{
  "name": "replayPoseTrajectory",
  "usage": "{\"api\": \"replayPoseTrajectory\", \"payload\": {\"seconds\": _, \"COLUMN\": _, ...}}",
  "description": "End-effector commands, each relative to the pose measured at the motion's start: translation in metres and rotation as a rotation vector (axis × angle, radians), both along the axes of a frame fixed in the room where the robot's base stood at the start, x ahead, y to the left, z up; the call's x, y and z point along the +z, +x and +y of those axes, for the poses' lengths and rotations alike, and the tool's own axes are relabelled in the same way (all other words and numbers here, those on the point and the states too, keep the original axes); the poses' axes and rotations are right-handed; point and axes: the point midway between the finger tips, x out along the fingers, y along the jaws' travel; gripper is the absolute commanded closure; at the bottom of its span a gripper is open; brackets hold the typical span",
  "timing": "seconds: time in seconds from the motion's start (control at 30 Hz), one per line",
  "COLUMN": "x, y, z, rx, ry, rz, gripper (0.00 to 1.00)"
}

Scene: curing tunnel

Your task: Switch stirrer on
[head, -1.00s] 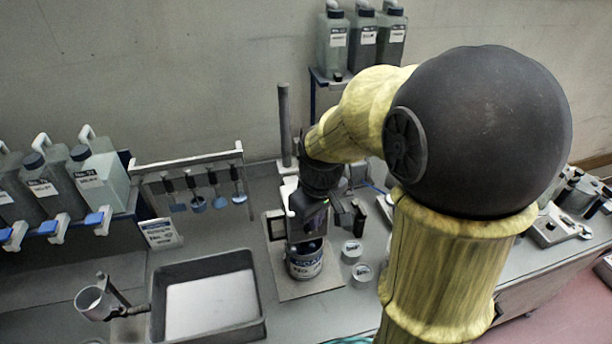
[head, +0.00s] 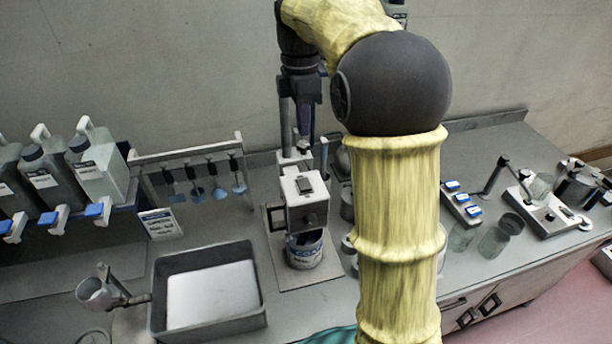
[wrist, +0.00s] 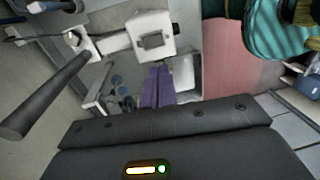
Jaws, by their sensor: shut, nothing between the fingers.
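The stirrer (head: 304,203) is a white box-shaped head with a dark rocker switch (head: 304,186) on top, carried on an upright dark post. In the wrist view the stirrer head (wrist: 136,28) and its switch (wrist: 152,40) lie just beyond the fingers. A labelled can (head: 305,257) stands directly below the stirrer head, its contents mostly hidden. My gripper (head: 304,148) is shut and empty, pointing down above and behind the stirrer head, apart from the switch. Its purple-looking fingers (wrist: 157,86) lie together in the wrist view. I cannot tell the switch's position.
A dark tray (head: 160,305) with white content lies left of the can. Tools hang on a rack (head: 190,160) behind it. Jugs (head: 98,165) stand at far left.

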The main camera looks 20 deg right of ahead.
Motion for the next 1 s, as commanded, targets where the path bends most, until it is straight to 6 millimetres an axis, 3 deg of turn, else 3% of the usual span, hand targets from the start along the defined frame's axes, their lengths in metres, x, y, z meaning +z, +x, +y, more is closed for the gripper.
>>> {"api": "replayPoseTrajectory", "payload": {"seconds": 0.37, "x": -0.014, "y": -0.002, "z": 0.0, "rx": -0.002, "ry": 0.0, "rz": 0.001, "gripper": 1.0}}
{"api": "replayPoseTrajectory", "payload": {"seconds": 1.0, "x": -0.117, "y": -0.016, "z": 0.0, "rx": -0.003, "ry": 0.0, "rz": 0.003, "gripper": 1.0}}
